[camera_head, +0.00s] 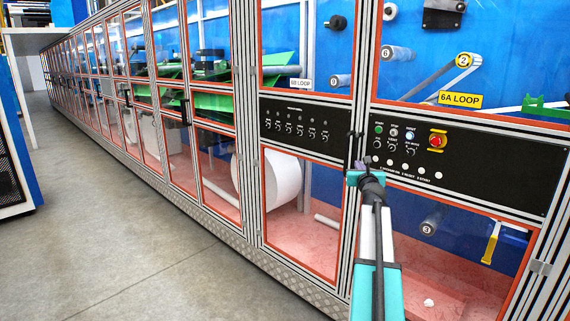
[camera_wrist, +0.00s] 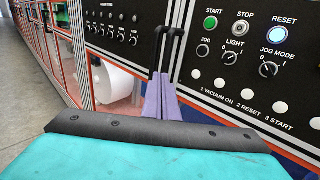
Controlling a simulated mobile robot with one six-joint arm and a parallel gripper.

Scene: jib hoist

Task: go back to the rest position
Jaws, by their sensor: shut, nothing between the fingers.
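My gripper (camera_head: 361,164) is in front of the machine's doors, close to the post between two black control panels. In the wrist view its two purple fingers (camera_wrist: 161,92) are together, with nothing between them. The right control panel (camera_head: 470,165) carries START (camera_wrist: 210,22), STOP (camera_wrist: 243,27) and RESET (camera_wrist: 276,35) buttons; RESET is lit bluish white. Black door handles (camera_wrist: 168,47) stand just beyond the fingertips in the wrist view. I cannot tell whether the fingers touch them.
The long machine front, with framed clear doors, runs away to the far left. A left control panel (camera_head: 296,124) has several knobs. A white roll (camera_head: 277,178) lies behind a lower door. Grey floor (camera_head: 130,245) is clear at the left, beside a blue and white cabinet (camera_head: 15,150).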

